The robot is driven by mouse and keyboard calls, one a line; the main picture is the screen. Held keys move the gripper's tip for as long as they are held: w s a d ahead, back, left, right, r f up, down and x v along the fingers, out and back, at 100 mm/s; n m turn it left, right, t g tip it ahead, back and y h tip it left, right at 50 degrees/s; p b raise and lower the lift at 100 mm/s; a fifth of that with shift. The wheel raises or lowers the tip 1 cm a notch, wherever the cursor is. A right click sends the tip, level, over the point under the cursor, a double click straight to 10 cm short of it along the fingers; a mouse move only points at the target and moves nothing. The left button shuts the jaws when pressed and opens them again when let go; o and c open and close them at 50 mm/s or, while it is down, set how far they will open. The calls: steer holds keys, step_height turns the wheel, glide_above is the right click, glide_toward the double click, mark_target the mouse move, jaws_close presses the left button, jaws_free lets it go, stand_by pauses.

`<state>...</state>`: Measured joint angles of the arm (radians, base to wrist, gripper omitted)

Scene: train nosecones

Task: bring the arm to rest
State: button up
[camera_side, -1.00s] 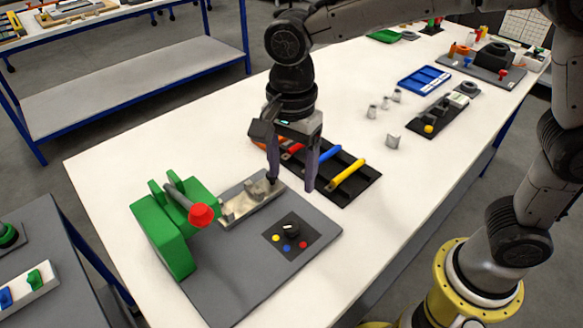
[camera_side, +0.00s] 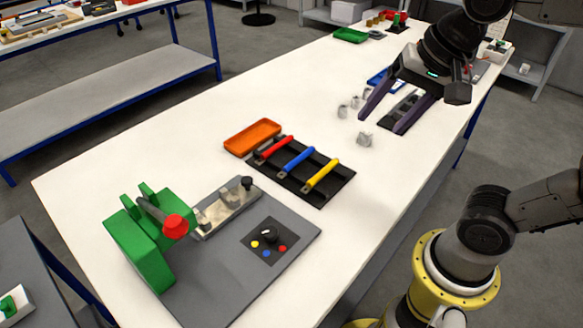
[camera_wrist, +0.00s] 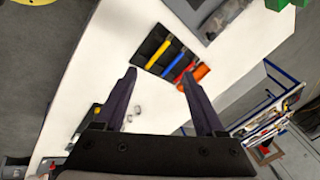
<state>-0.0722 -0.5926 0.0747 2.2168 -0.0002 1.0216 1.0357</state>
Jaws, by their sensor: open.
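My gripper (camera_side: 381,117) is open and empty. In the side view it hangs above the far right part of the white table, over the small grey pieces (camera_side: 365,138) and near a black tray (camera_side: 418,98). In the wrist view its two dark fingers (camera_wrist: 158,98) are spread wide with nothing between them but table. The grey machine base (camera_side: 245,285) with the green fixture (camera_side: 135,240) and red-tipped lever (camera_side: 174,228) stands at the near left, well away from the gripper.
A black rack (camera_side: 318,192) with red, blue and yellow handled tools lies mid-table, beside an orange tray (camera_side: 252,137). A blue tray (camera_side: 376,79) is partly hidden behind my gripper. A green tray (camera_side: 350,35) sits at the far end. The table's left side is clear.

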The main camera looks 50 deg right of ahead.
steer(key=s+d+f+n, duration=0.1)
steer(key=s+f+n, duration=0.3)
steer(key=n, duration=0.7)
steer(key=shift+s+d+f+t, duration=0.25)
steer(key=shift+s+f+t, duration=0.1)
steer(key=shift+s+t, duration=0.05)
